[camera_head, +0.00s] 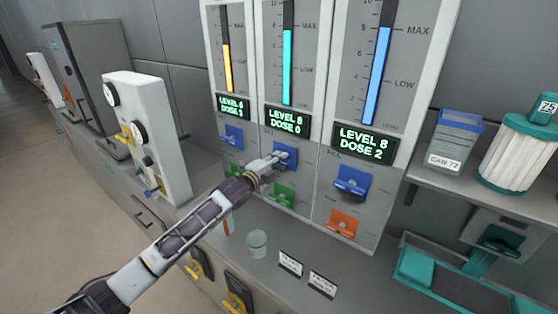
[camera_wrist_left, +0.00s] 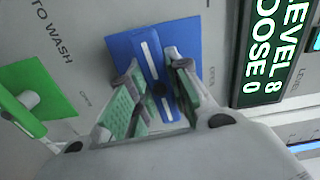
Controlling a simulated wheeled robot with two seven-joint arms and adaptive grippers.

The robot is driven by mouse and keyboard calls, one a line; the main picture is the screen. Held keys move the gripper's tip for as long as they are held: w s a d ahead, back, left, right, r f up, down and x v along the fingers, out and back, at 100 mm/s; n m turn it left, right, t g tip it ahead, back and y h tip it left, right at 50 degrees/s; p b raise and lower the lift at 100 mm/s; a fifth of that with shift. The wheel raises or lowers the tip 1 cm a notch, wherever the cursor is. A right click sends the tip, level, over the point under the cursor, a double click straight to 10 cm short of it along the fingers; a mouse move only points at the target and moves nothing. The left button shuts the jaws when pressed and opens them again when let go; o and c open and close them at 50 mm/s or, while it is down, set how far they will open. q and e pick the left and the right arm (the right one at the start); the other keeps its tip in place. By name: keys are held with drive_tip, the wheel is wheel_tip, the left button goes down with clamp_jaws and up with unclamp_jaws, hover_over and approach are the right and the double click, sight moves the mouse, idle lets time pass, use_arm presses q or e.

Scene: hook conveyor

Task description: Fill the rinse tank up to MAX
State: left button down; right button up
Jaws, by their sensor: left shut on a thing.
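Three dosing columns with level gauges stand on the wall unit. The middle column's teal gauge (camera_head: 288,66) reaches about its MAX mark, and its display (camera_head: 287,121) reads LEVEL 8 DOSE 0. My left gripper (camera_head: 281,158) is shut on the blue lever (camera_head: 291,153) below that display. In the left wrist view its fingers (camera_wrist_left: 160,92) straddle the lever's blue handle (camera_wrist_left: 152,60), partly hiding it. A green lever (camera_head: 283,194) sits below; the wrist view shows "TO WASH" beside a green plate (camera_wrist_left: 40,92). I cannot read which column is the rinse tank. My right gripper is not in view.
The left column has a yellow gauge (camera_head: 227,68) below MAX. The right column has a blue gauge (camera_head: 378,75) near MAX, reading LEVEL 8 DOSE 2. A clear cup (camera_head: 257,244) and label cards (camera_head: 291,263) stand below. Containers (camera_head: 455,140) fill the right shelf.

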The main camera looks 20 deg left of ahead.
use_arm(q)
drive_tip(key=shift+n+p, duration=0.75)
drive_tip(key=shift+n, duration=0.35)
drive_tip(key=shift+n+p, duration=0.55)
drive_tip(key=shift+n, duration=0.55)
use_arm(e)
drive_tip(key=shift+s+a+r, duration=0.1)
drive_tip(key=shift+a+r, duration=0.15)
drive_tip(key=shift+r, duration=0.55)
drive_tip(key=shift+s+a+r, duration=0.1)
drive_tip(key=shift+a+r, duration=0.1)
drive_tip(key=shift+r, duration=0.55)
use_arm(q)
drive_tip(key=shift+f, duration=0.1)
drive_tip(key=c, duration=1.3)
unclamp_jaws()
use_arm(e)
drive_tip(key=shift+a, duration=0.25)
use_arm(q)
drive_tip(key=shift+s, duration=0.2)
drive_tip(key=shift+v, duration=5.8)
